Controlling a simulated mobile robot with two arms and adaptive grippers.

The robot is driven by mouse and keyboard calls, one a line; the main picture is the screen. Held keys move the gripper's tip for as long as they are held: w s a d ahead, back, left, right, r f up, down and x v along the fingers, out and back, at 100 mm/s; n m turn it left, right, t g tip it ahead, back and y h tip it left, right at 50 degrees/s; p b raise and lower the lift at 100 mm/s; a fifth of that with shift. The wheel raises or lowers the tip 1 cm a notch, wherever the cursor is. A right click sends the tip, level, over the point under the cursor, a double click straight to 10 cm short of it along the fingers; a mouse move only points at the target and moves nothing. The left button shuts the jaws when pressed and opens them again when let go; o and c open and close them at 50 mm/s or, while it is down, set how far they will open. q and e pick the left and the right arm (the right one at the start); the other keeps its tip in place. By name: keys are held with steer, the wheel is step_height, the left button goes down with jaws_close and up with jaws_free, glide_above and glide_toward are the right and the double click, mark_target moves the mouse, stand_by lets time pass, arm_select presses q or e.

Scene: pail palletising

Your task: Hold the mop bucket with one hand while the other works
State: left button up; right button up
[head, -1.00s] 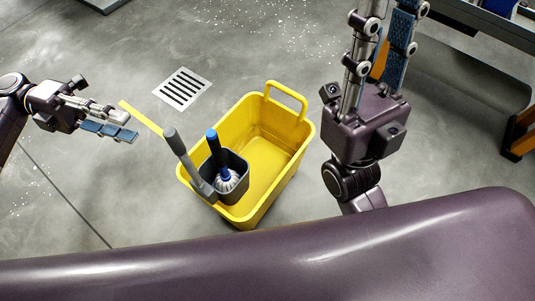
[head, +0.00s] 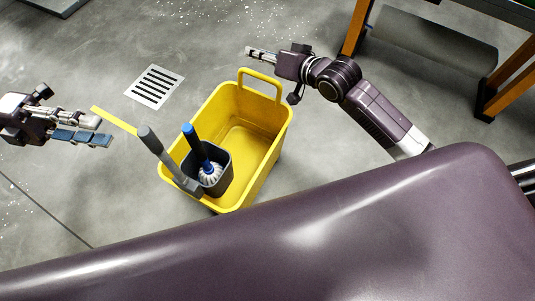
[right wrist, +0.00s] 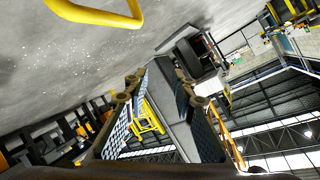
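The yellow mop bucket (head: 268,150) stands on the floor in the head view, its loop handle (head: 262,76) upright at the far rim. A grey insert (head: 223,170) at its near left end holds a blue-handled brush (head: 196,142). A grey-gripped lever (head: 160,152) leans out to the left. My left gripper (head: 105,131) is open and empty, left of the bucket. My right gripper (head: 248,53) is just beyond the loop handle, apart from it as far as I can tell. In the right wrist view its padded fingers (right wrist: 162,100) are spread and empty; the yellow handle (right wrist: 100,18) shows at top left.
A thin yellow strip (head: 114,120) lies between my left gripper and the lever's grip. A floor drain (head: 155,87) is behind the bucket. An orange-legged frame (head: 505,75) and a grey roll (head: 435,45) stand at the upper right.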

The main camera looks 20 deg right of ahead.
steer(key=d+f+m+g+h, duration=0.2)
steer(key=d+f+g+h, duration=0.1)
steer(key=d+f, duration=0.4)
steer(key=m+g+h, duration=0.2)
steer(key=m+g, duration=0.3)
steer(key=g, duration=0.4)
glide_toward(266, 170)
steer(key=shift+w+d+r, duration=0.15)
steer(key=shift+w+r, duration=0.35)
steer(key=shift+r, duration=0.05)
steer(key=shift+s+a+f+h, duration=0.25)
steer(key=shift+s+a+h, duration=0.1)
steer(key=shift+s+h, duration=0.05)
steer(key=shift+w+a+f, duration=0.1)
steer(key=shift+f, duration=1.8)
steer(key=shift+w+a+f, duration=0.1)
steer(key=shift+f, duration=1.8)
jaws_close()
steer(key=shift+s, duration=0.1)
